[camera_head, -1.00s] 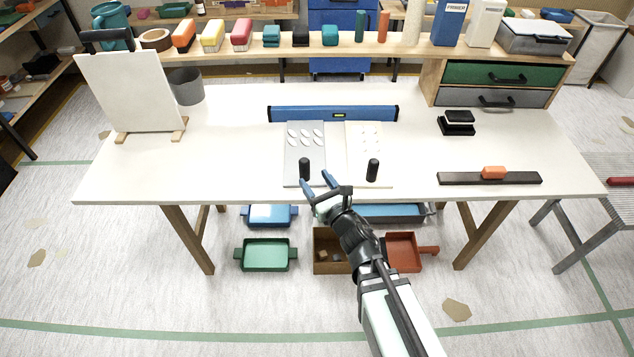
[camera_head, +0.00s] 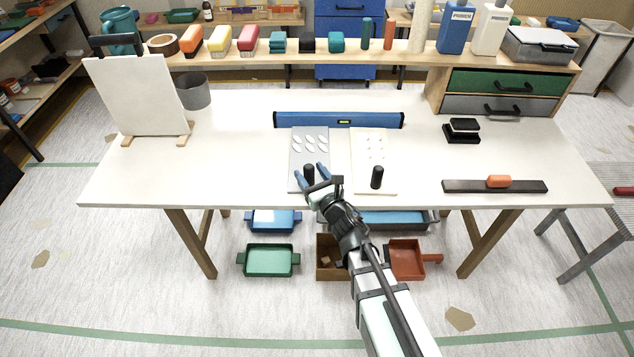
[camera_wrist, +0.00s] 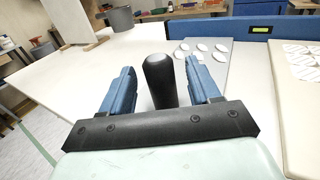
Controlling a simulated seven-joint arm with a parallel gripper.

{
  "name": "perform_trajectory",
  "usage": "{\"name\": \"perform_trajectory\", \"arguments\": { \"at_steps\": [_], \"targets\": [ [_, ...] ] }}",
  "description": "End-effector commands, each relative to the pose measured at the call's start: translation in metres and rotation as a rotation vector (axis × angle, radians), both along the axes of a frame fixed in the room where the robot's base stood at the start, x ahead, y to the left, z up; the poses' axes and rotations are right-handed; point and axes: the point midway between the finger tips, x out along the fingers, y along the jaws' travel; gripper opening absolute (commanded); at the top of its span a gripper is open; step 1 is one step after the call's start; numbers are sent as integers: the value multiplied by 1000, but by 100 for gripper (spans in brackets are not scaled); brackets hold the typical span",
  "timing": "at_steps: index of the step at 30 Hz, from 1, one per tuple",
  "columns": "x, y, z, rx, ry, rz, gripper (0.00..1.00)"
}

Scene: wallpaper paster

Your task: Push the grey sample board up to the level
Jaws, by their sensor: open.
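The grey sample board (camera_head: 311,160) lies flat on the table, with several white ovals on its far half and an upright black knob (camera_head: 309,172) near its front edge. The blue level (camera_head: 338,120) lies across the table behind it, and the board's far edge is close to the level; I cannot tell if they touch. My gripper (camera_head: 311,172) is open at the board's front, with its blue fingers on either side of the knob. In the wrist view the knob (camera_wrist: 160,80) stands between the fingers (camera_wrist: 158,85), with a gap on each side.
A cream board (camera_head: 372,155) with its own black knob (camera_head: 377,177) lies just right of the grey one. A dark bar with an orange grip (camera_head: 498,182) lies at the right front. A white panel (camera_head: 135,95) stands at the left. The table left of the grey board is clear.

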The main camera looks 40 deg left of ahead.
Motion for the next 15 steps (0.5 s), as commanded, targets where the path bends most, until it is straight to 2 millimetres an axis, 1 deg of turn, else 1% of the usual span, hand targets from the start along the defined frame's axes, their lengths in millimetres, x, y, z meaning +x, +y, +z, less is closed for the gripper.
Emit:
{"name": "perform_trajectory", "arguments": {
  "at_steps": [1,4,13,14,15],
  "targets": [
    [3,7,-1,1,0,0,62],
    [5,13,0,1,0,0,62],
    [5,14,0,1,0,0,62],
    [5,14,0,1,0,0,61],
    [5,14,0,1,0,0,57]
  ]
}}
